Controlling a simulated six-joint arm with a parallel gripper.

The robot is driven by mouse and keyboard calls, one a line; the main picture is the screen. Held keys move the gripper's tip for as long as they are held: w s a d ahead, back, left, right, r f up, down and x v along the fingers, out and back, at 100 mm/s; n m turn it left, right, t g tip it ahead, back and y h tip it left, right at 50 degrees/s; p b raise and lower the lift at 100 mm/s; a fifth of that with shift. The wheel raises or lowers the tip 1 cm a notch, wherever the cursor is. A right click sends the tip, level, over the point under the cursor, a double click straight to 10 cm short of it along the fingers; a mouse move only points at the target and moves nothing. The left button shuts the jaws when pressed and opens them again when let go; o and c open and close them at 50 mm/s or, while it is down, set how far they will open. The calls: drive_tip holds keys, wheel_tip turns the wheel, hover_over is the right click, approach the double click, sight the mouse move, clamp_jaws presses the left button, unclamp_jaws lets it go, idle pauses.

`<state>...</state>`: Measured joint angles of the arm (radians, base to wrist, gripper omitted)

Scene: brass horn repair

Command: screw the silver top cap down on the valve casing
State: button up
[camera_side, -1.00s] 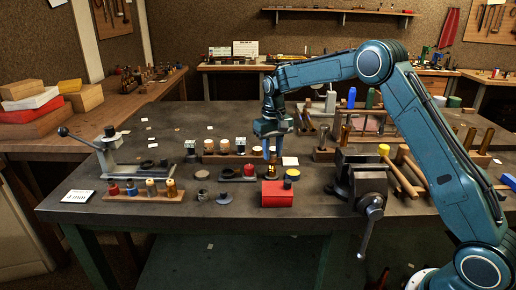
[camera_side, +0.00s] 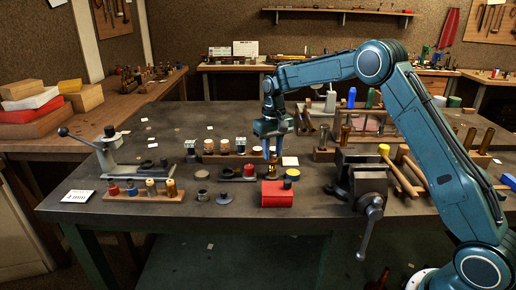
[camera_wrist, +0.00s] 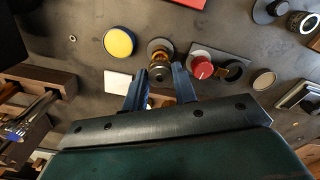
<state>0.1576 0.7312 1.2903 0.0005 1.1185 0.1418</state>
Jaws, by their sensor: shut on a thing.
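The brass valve casing (camera_side: 272,170) stands upright on the bench behind a red box. In the wrist view the casing (camera_wrist: 159,57) shows as a brass-coloured cylinder on a round grey base. My gripper (camera_side: 271,154) points straight down over it. In the wrist view my gripper (camera_wrist: 158,86) has its two blue fingers on either side of the casing's upper end, closed on the small top cap there. The cap is mostly hidden between the fingers, and I cannot make out its silver colour or whether it sits level.
A yellow-topped round tin (camera_wrist: 119,42) and a red knob (camera_wrist: 201,67) on a dark plate flank the casing closely. The red box (camera_side: 277,194) stands in front. A vise (camera_side: 362,180) is to the right, and a rack of cylinders (camera_side: 145,192) is at the front left.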

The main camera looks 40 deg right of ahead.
drive_tip(key=shift+f, duration=1.3)
drive_tip(key=o, duration=0.5)
drive_tip(key=c, duration=0.5)
drive_tip(key=shift+m, duration=2)
